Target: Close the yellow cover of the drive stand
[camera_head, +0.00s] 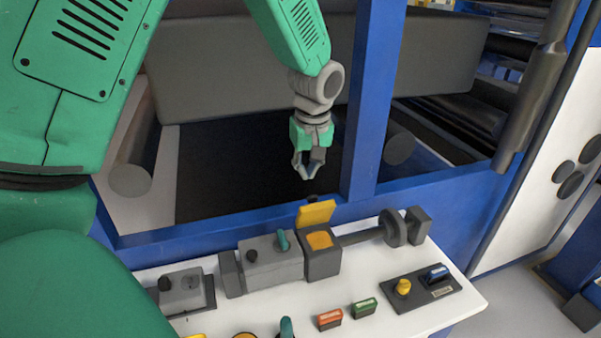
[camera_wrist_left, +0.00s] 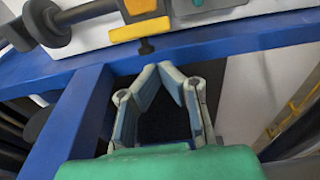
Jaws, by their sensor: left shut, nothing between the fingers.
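The drive stand (camera_head: 322,262) is a dark grey block on the white bench, with a yellow patch on its top. Its yellow cover (camera_head: 316,213) stands raised at the back edge, so the top lies uncovered. The cover also shows near the top of the left wrist view (camera_wrist_left: 140,30), with a dark knob behind it. My left gripper (camera_head: 308,174) is shut and empty. It points down beyond the cover, on the far side of the blue rail, apart from the cover. In the left wrist view its fingertips (camera_wrist_left: 168,68) meet just below the knob. My right gripper is not in view.
A shaft with a grey disc (camera_head: 393,228) extends right from the stand. A grey motor block (camera_head: 270,262) sits to its left. A blue post (camera_head: 372,100) rises right of my gripper. A control plate (camera_head: 422,291) and coloured buttons lie in front on the white bench (camera_head: 440,325).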

